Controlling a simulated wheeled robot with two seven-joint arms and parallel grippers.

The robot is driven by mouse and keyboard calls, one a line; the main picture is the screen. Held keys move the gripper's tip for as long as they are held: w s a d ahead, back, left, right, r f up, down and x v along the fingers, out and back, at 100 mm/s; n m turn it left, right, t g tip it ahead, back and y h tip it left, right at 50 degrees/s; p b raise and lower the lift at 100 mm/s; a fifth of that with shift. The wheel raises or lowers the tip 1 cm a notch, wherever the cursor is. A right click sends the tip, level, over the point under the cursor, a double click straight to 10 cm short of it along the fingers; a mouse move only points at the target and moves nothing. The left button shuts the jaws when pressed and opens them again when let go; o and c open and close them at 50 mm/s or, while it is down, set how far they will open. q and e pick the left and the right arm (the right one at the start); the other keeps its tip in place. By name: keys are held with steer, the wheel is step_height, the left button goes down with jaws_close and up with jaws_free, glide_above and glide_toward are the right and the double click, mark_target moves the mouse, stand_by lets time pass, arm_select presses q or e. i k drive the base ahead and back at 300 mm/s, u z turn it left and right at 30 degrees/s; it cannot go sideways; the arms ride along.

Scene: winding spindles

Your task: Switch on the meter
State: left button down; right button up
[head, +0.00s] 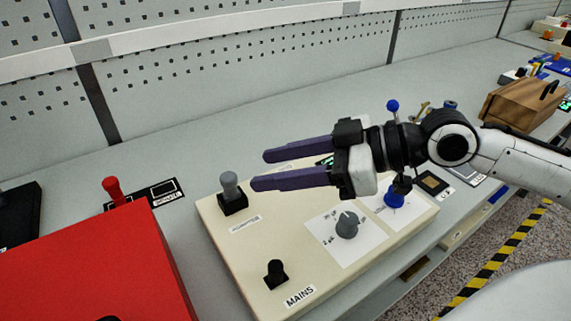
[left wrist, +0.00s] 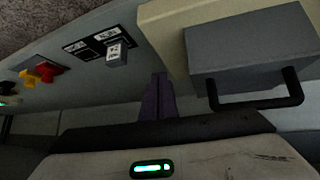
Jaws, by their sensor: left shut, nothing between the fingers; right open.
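A cream panel (head: 238,270) lies on the bench in the head view. On it are a black switch (head: 276,272) beside a label reading MAINS, a grey lever (head: 231,190) on a black base, a grey knob (head: 347,224) and a blue knob (head: 394,196). A small green-lit patch (head: 326,161) shows partly behind my right gripper; I cannot tell whether it is the meter. My right gripper (head: 259,170) is open and empty above the panel, its fingertips close to the grey lever in the picture. My left gripper (left wrist: 158,97) is shut and empty in the left wrist view.
A red box (head: 95,270) stands left of the panel, with a red-topped post (head: 114,190) behind it. A brown case (head: 522,104) sits at the right. The left wrist view shows a grey box (left wrist: 250,50) with a black handle, and a small grey block (left wrist: 117,53).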

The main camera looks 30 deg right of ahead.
mark_target(277, 276)
steer(key=k, duration=1)
